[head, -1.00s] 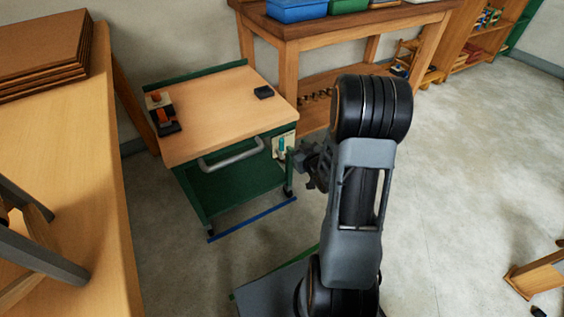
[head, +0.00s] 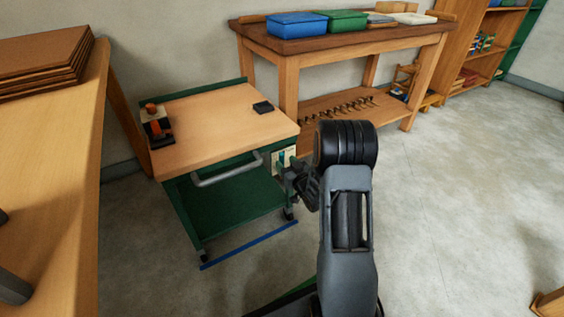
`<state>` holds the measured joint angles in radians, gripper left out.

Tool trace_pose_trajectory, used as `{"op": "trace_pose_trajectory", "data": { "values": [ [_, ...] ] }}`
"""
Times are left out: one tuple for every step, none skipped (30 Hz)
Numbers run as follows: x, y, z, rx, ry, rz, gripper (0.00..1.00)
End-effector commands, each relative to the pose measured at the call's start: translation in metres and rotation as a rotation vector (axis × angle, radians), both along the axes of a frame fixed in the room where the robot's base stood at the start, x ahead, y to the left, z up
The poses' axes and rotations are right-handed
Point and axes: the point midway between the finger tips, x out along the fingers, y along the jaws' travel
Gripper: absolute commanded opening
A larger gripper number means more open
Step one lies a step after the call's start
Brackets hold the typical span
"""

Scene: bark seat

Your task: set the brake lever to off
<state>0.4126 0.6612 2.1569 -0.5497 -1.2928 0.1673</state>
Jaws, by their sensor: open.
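A wheeled cart (head: 215,130) with a wooden top and green frame stands in the middle left of the head view. On its near right corner is a pale plate (head: 275,164) with a teal lever (head: 281,157), which looks like the brake lever. My gripper (head: 289,174) is open beside the plate, its dark fingers overlapping the plate's right edge in the picture. It hides part of the lever, so I cannot tell whether they touch. The lever's setting and any markings are too small to read.
A grey handle (head: 228,170) spans the cart's front, and a blue bar (head: 250,245) lies low before it. A block with orange parts (head: 155,126) and a small black block (head: 263,107) sit on top. A workbench (head: 345,38) stands behind. The floor at right is clear.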

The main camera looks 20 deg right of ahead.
Motion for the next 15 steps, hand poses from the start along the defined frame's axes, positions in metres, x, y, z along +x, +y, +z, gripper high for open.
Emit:
{"op": "trace_pose_trajectory", "data": {
  "values": [
    [0.008,0.002,-0.002,-0.001,-0.002,0.002,0.48],
    [0.011,0.002,-0.002,-0.001,-0.001,0.002,0.48],
    [0.016,0.003,-0.001,-0.002,-0.002,0.003,0.48],
    [0.019,0.003,-0.001,-0.002,-0.001,0.002,0.48],
    [0.022,0.003,-0.001,-0.001,0.000,0.002,0.48],
    [0.025,0.003,-0.001,-0.001,-0.001,0.001,0.48],
    [0.027,0.003,-0.001,-0.001,-0.001,0.001,0.48],
    [0.029,0.004,0.000,0.000,-0.001,0.001,0.48],
    [0.031,0.004,-0.001,0.000,0.000,0.001,0.48],
    [0.032,0.004,0.000,0.000,0.001,0.000,0.48],
    [0.033,0.004,0.000,0.000,0.001,0.000,0.48],
    [0.034,0.004,0.000,0.000,0.000,0.000,0.48],
    [0.034,0.004,0.000,0.000,0.000,0.000,0.48],
    [0.035,0.004,0.000,0.000,0.000,0.000,0.48],
    [0.035,0.004,0.000,0.000,0.000,0.000,0.48]
  ]
}}
